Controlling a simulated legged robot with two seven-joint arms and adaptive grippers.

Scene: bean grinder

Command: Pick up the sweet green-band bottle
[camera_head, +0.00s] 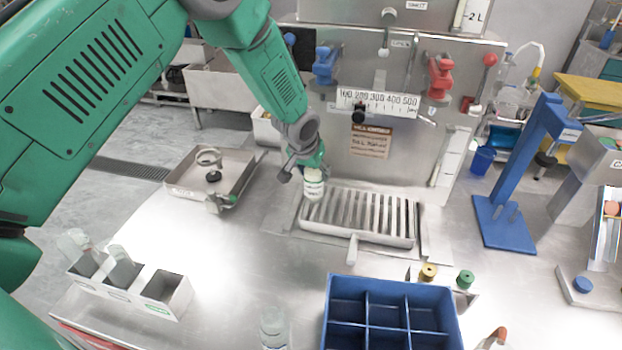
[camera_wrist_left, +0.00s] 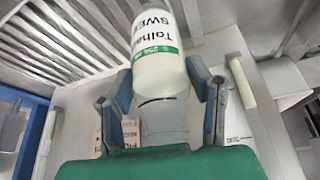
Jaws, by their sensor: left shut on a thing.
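The sweet green-band bottle (camera_wrist_left: 157,55) is white with a green band and black lettering, of which "SWE" can be read. My left gripper (camera_wrist_left: 160,95) is shut on it, with one finger on each side. In the head view the bottle (camera_head: 313,185) shows below my left gripper (camera_head: 306,168), at the left end of the slatted drip tray (camera_head: 345,236). I cannot tell whether its base touches the tray. My right gripper is not clearly in view.
A blue divided crate (camera_head: 338,283) stands at the front. A three-slot holder (camera_head: 180,300) with clear bottles is at front left, and another clear bottle (camera_head: 273,328) stands beside the crate. A metal tray (camera_head: 180,190) lies left. A blue stand (camera_head: 505,225) is at right.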

